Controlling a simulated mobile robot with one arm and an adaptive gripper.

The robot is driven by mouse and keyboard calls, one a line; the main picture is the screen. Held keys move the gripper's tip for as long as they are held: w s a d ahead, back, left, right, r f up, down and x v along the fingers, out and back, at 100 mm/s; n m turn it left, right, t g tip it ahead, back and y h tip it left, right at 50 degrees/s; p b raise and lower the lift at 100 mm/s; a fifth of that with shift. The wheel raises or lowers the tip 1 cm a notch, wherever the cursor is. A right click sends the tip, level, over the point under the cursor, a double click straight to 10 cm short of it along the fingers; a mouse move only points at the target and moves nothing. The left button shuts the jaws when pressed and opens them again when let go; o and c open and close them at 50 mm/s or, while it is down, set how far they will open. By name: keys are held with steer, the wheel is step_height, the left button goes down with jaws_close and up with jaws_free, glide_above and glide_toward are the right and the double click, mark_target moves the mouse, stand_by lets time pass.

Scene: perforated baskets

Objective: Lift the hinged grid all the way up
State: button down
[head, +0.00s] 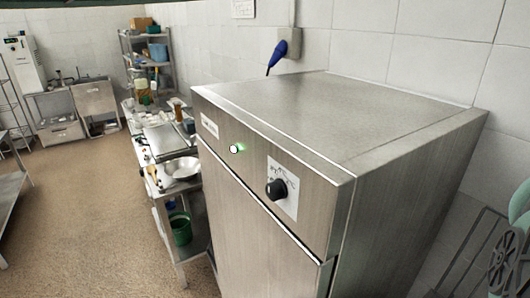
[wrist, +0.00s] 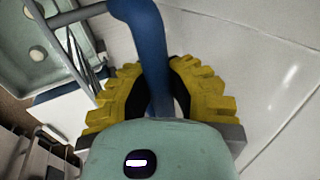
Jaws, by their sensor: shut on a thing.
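My gripper (wrist: 155,80) has ribbed yellow-and-black fingers, shut around a thick blue curved bar (wrist: 140,25) in the wrist view. The bar rises from between the fingers and bends toward the upper left. A grey metal tube (wrist: 72,17) meets or passes close to its upper end. I cannot tell how the bar joins the hinged grid, and its lower end is hidden by the gripper. In the head view, a grey metal frame (head: 463,257) stands at the lower right edge; I cannot tell if it is part of the grid. The gripper's fingers are not visible there.
A tall steel appliance (head: 270,215) with a black knob and a lit green button fills the middle of the head view. A steel worktable (head: 163,196) with pans stands to its left. A tiled wall (head: 435,38) runs behind. Open floor (head: 80,230) lies at the left.

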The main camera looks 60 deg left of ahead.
steer(key=shift+w+d+r, duration=0.1)
steer(key=shift+w+r, duration=0.25)
steer(key=shift+r, duration=0.2)
steer(key=c, duration=1.3)
jaws_free()
steer(key=shift+r, duration=0.1)
steer(key=o, duration=0.4)
steer(key=shift+o, duration=0.2)
steer(key=shift+f, duration=0.25)
steer(key=shift+s+r, duration=0.1)
steer(key=shift+s, duration=0.05)
steer(key=shift+v, duration=0.85)
steer(key=v, duration=1)
